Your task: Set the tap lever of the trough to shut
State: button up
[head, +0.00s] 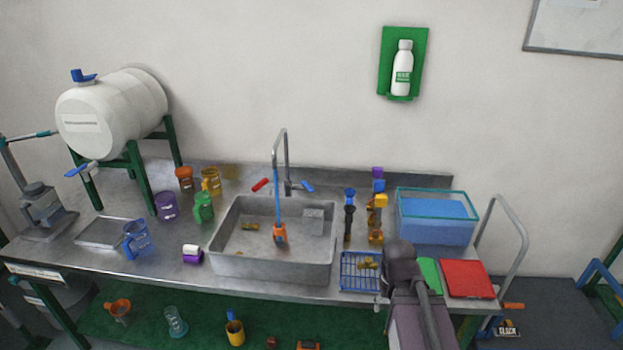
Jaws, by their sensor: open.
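The grey sink trough (225,262) is set in the bench's middle. A tall metal tap (285,150) rises behind it, with a red lever (260,185) on the left and a blue lever (308,187) on the right, both slanted. A glass tank (435,231) of blue water stands at the right; no tap lever shows on it. A white barrel (110,110) at the left has a blue tap lever (80,169). Which lever counts as the trough's, and whether any is shut, I cannot tell. My gripper cannot be made out; only my dark arm links show at the lower right.
A blue wire rack (359,272), a red mat (467,279) and stacked yellow, blue and black pieces (376,220) crowd the trough's right. Purple (166,207), green (204,207) and blue (138,240) jugs stand left. A metal rail (508,230) edges the bench's right end.

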aim_at(305, 183)
jog(key=u, duration=0.1)
jog(key=i, duration=1)
jog(key=u, duration=0.35)
